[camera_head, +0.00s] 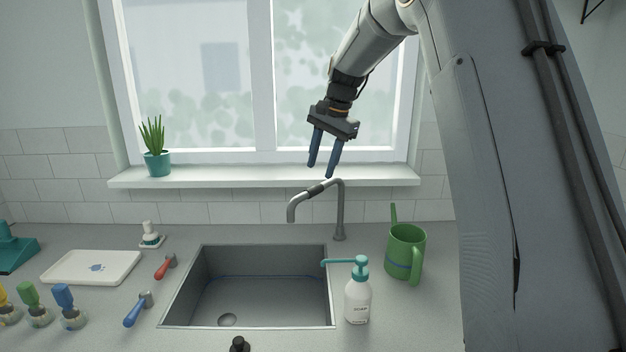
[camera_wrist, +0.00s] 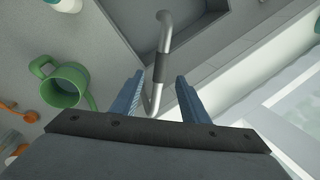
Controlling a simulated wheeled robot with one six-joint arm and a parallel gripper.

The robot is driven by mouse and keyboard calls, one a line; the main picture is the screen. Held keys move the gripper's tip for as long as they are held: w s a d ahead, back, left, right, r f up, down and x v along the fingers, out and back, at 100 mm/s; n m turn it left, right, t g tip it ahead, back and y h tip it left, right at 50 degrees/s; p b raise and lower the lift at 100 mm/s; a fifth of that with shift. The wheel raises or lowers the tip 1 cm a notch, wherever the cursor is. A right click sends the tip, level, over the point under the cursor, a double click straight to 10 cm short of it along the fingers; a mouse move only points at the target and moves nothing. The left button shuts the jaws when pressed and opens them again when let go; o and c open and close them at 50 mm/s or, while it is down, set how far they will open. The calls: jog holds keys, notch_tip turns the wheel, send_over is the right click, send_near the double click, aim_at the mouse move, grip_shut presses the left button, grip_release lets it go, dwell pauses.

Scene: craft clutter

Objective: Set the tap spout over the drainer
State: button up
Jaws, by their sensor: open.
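The grey tap (camera_head: 341,212) stands behind the sink, and its bent spout (camera_head: 293,206) reaches left and forward over the sink's back part. A dark sleeve (camera_head: 316,189) is around the spout's upper part; it also shows in the wrist view (camera_wrist: 161,68). My gripper (camera_head: 320,171) is open and empty, pointing down just above the sleeve. In the wrist view the spout lies between the two fingers (camera_wrist: 160,79) in the picture; I cannot tell the height gap. A flat white board (camera_head: 92,267) lies left of the sink; I cannot tell whether it is the drainer.
Brushes (camera_head: 138,309) and a small white-topped item (camera_head: 150,235) are left. A potted plant (camera_head: 155,152) stands on the window sill (camera_head: 265,177).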

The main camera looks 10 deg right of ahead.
aim_at(315, 187)
jog(key=shift+p+x, duration=1.45)
jog(key=shift+x, duration=2.3)
jog(key=shift+w, duration=0.1)
grip_shut()
